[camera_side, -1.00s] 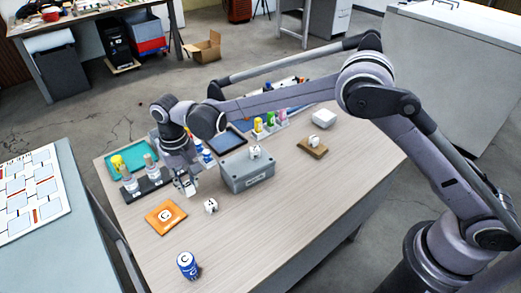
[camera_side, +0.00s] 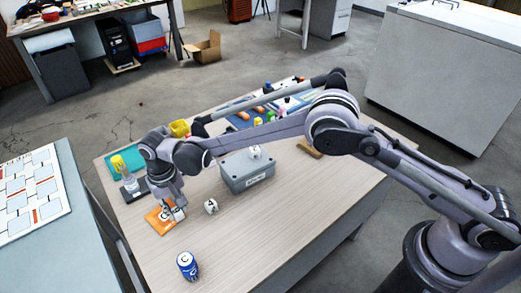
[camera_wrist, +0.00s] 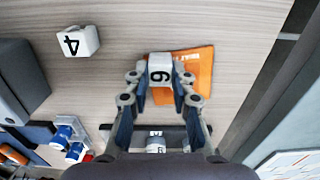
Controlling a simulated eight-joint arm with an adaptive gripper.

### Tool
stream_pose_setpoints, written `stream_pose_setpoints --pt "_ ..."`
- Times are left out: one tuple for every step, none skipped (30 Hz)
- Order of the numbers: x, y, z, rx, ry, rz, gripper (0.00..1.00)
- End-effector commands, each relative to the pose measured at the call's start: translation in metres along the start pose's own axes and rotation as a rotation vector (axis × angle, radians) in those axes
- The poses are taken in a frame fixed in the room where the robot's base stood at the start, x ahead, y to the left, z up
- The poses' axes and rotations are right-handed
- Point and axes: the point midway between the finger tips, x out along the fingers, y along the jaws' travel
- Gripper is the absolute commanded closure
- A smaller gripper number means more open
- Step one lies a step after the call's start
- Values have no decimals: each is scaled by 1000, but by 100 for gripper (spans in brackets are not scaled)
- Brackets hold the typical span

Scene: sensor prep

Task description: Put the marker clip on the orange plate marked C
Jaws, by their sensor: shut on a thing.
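My gripper (camera_side: 173,212) is low over the orange plate marked C (camera_side: 154,222). In the wrist view my gripper (camera_wrist: 161,84) is shut on a white, block-like marker clip (camera_wrist: 160,66) with a dark digit like a 6. The clip overlaps the left part of the orange plate (camera_wrist: 198,66) there. I cannot tell whether the clip touches the plate. In the side view my fingers cover much of the clip and part of the plate.
A similar white block marked 4 (camera_wrist: 78,41) lies on the table, right of the plate in the side view (camera_side: 211,206). A grey box (camera_side: 248,175) stands behind it. A blue can (camera_side: 187,266) is at the front. A dark rack (camera_side: 132,190) is behind the plate.

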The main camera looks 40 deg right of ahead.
Motion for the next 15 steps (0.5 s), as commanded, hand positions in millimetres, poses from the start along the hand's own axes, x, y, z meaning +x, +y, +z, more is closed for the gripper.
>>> stream_pose_setpoints --pt "0 0 0 0 0 0 93" --pt "1 0 0 0 0 0 93" --pt "2 0 0 0 0 0 93" --pt "2 0 0 0 0 0 93" --pt "3 0 0 0 0 0 93" --pt "3 0 0 0 0 0 65" --pt "3 0 0 0 0 0 56" --pt "3 0 0 0 0 0 54" --pt "2 0 0 0 0 0 54" --pt "2 0 0 0 0 0 54" --pt "2 0 0 0 0 0 54" --pt "2 0 0 0 0 0 54" --pt "2 0 0 0 0 0 54" --pt "2 0 0 0 0 0 54" --pt "2 0 0 0 0 0 54"
